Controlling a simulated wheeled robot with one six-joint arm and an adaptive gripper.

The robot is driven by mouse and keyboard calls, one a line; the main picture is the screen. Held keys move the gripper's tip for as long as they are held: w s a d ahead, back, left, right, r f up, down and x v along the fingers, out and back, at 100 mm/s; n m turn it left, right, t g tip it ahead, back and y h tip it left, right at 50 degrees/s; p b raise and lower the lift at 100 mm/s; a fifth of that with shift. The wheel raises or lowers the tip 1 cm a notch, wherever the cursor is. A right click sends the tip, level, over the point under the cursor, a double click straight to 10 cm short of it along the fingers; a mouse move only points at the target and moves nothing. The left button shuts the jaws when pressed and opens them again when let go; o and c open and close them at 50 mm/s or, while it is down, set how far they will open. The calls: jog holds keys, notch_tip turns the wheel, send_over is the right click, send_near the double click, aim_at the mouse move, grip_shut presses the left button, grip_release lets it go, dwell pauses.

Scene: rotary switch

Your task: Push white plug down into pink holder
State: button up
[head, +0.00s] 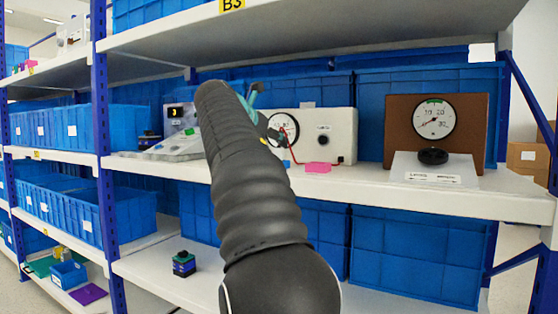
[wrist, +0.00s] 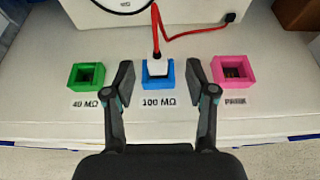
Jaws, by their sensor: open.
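In the wrist view, the white plug (wrist: 157,67) with its red cable sits in the blue holder (wrist: 157,81), marked 100 MΩ, at the centre. The pink holder (wrist: 233,72) stands to the right with its square socket empty; its label appears to read PARK. The pink holder also shows on the shelf in the head view (head: 317,168). My gripper (wrist: 166,85) is open, with one finger on each side of the blue holder and plug. I cannot tell whether the fingers touch anything. In the head view, my arm hides the plug and most of the gripper.
An empty green holder (wrist: 86,76), marked 40 MΩ, stands to the left. The red cable (wrist: 190,33) runs from the plug to the white meter box (head: 338,134) behind. A brown gauge panel (head: 396,115) stands further right. The shelf front edge is close.

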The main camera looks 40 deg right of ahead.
aim_at(277, 150)
jog(key=shift+a+f+b+x, duration=0.1)
jog(key=shift+f+b+x, duration=0.05)
jog(key=shift+x, duration=0.85)
jog(key=shift+a+f+b+x, duration=0.1)
jog(key=shift+f+b+x, duration=0.05)
jog(key=shift+x, duration=0.85)
jog(key=shift+a+f+b+x, duration=0.1)
jog(key=shift+f+b+x, duration=0.05)
jog(key=shift+x, duration=0.85)
jog(key=shift+w, duration=0.15)
grip_shut()
